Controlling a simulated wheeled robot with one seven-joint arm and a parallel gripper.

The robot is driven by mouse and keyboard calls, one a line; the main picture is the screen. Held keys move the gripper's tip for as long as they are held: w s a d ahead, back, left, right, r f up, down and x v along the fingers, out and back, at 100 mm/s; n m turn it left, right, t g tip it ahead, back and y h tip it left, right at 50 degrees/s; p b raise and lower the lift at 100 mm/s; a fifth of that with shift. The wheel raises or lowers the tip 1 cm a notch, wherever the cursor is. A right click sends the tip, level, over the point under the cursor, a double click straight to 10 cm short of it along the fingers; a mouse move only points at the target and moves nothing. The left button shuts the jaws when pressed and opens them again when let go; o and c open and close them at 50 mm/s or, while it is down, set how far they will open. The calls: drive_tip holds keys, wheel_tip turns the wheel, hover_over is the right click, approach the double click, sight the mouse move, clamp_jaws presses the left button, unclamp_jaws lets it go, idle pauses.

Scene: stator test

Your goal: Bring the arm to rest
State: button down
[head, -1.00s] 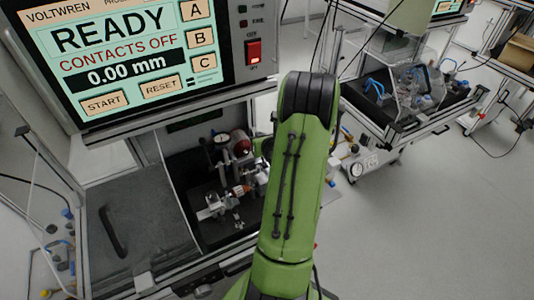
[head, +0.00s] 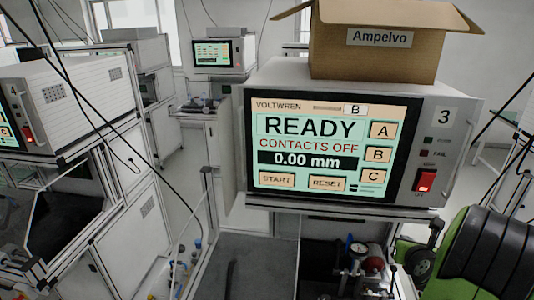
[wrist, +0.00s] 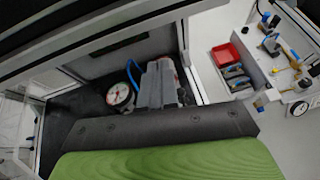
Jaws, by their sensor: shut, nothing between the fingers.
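My green and black arm (head: 480,255) stands at the right edge of the head view, in front of the right side of the test station. In the wrist view my gripper (wrist: 160,72) shows as two grey fingers beyond the dark edge of my green wrist. The fingers are shut, with nothing seen between them. They point into the station's bay, beside a round dial gauge (wrist: 120,95). The fingers are hidden in the head view. I cannot tell whether they touch anything.
The tester (head: 330,140) reads READY, CONTACTS OFF, 0.00 mm. An open cardboard box (head: 375,50) stands on top of it. Below is the bay with the gauge and fixture (head: 372,265). A red bin (wrist: 225,55) lies right in the wrist view. Other testers stand to the left.

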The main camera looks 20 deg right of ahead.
drive_tip(key=w+a+r+n+y+b, duration=0.1)
drive_tip(key=w+a+r+n+y, duration=0.15)
drive_tip(key=a+n, duration=0.35)
drive_tip(key=w+a+r+n+y, duration=0.1)
drive_tip(key=w+a+n, duration=0.2)
drive_tip(key=a+n, duration=0.35)
drive_tip(key=s+a+r+n+g+y+b, duration=0.1)
drive_tip(key=s+a+r+n+y, duration=0.15)
drive_tip(key=a+n, duration=1.15)
drive_tip(key=s+a+n+g, duration=0.1)
drive_tip(key=s+a+n, duration=0.4)
drive_tip(key=s+n, duration=0.3)
drive_tip(key=s+a+n+g+y+b, duration=0.1)
drive_tip(key=s+a+n+g, duration=0.1)
drive_tip(key=s+a+n, duration=0.4)
drive_tip(key=s+f+n, duration=0.1)
drive_tip(key=s+n, duration=0.1)
drive_tip(key=n, duration=0.1)
drive_tip(key=shift+a+n+y, duration=0.25)
drive_tip(key=shift+n+y, duration=0.05)
drive_tip(key=shift+n, duration=0.05)
drive_tip(key=shift+a+r, duration=0.1)
